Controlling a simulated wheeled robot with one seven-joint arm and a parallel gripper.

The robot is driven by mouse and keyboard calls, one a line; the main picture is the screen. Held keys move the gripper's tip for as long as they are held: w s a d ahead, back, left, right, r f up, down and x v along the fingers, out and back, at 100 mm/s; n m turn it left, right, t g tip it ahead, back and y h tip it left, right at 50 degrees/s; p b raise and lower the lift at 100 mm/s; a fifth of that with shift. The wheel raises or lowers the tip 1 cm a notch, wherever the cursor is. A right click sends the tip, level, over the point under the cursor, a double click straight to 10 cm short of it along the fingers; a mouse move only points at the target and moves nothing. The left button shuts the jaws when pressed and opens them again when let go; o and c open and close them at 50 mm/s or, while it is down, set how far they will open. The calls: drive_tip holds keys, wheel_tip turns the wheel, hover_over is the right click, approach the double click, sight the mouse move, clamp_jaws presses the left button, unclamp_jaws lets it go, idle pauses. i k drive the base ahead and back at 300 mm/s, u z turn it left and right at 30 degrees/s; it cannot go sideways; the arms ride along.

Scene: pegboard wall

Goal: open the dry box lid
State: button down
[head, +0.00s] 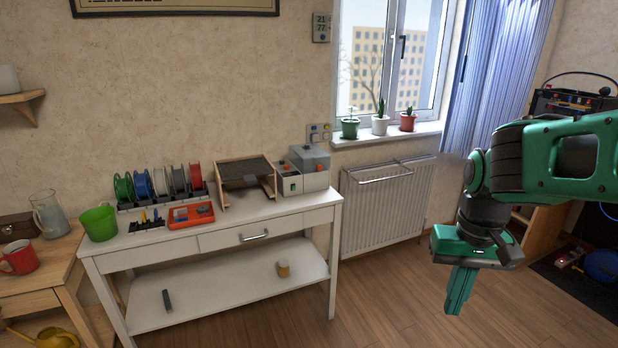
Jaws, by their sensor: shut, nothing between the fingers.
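A light grey box with a darker grey top (309,157) stands at the right end of the white workbench; it looks like the dry box. Its top appears down, but at this size I cannot tell for sure whether the lid is closed. A white face with a small dark green patch shows on its front left. My gripper (457,302) is shut and empty, pointing down. In the picture it is well to the right of the bench and box, in front of the wooden floor, touching nothing.
The white workbench (230,267) has a drawer with a metal handle. Filament spools (161,181), a red tray (191,215), a green bucket (99,223) and a wooden frame (226,200) stand on it. A radiator (388,208) is right of the bench. Floor between bench and gripper is clear.

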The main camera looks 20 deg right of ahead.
sight(319, 167)
drive_tip(key=u, duration=0.05)
drive_tip(key=i, duration=1)
drive_tip(key=z, duration=0.05)
